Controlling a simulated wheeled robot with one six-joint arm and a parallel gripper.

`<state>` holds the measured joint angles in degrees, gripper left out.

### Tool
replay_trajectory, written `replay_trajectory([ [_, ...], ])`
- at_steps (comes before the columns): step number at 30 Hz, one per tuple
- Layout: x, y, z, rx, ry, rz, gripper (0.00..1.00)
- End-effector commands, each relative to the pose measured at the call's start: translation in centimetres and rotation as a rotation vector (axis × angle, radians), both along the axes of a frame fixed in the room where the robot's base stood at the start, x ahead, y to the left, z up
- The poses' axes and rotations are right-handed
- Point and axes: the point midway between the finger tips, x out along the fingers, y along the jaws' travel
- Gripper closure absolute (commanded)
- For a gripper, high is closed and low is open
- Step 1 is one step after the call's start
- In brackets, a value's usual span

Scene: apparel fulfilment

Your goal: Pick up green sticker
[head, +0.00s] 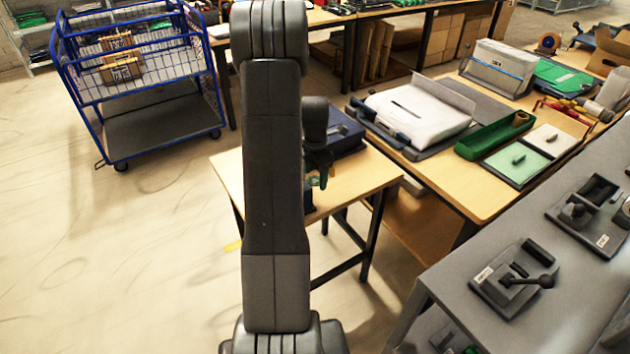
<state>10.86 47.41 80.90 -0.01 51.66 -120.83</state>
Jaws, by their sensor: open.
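A flat pale green square with a small dark green grip (518,162) lies on the worktable at the right; it is the closest match I see to a green sticker, but I cannot confirm that it is one. A white square (549,140) with a similar grip lies beside it. My gripper (318,182) hangs over the small wooden table in the middle, well left of the green square. My own arm hides part of it. It is open, and I see nothing clearly held.
A long green tray (492,139) and a white bag (418,108) lie left of the squares. A grey bench (455,272) with lever devices stands at front right. A blue box (345,130) sits on the small table (365,178). A blue wire cart (150,110) stands at left; floor there is clear.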

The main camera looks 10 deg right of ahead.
Motion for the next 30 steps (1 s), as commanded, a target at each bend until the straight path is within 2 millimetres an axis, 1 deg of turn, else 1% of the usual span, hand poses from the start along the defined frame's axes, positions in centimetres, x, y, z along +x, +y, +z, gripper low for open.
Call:
replay_trajectory([
  [11, 0.00, 0.00, -0.47, 0.000, 0.000, 0.000, 0.31],
  [20, 0.00, 0.00, -0.47, 0.000, 0.000, 0.000, 0.31],
  [21, 0.00, 0.00, -0.47, 0.000, 0.000, 0.000, 0.35],
  [23, 0.00, 0.00, -0.47, 0.000, 0.000, 0.000, 0.47],
  [24, 0.00, 0.00, -0.47, 0.000, 0.000, 0.000, 0.55],
  [26, 0.00, 0.00, -0.47, 0.000, 0.000, 0.000, 0.65],
  [30, 0.00, 0.01, -0.47, 0.000, 0.000, 0.000, 0.66],
])
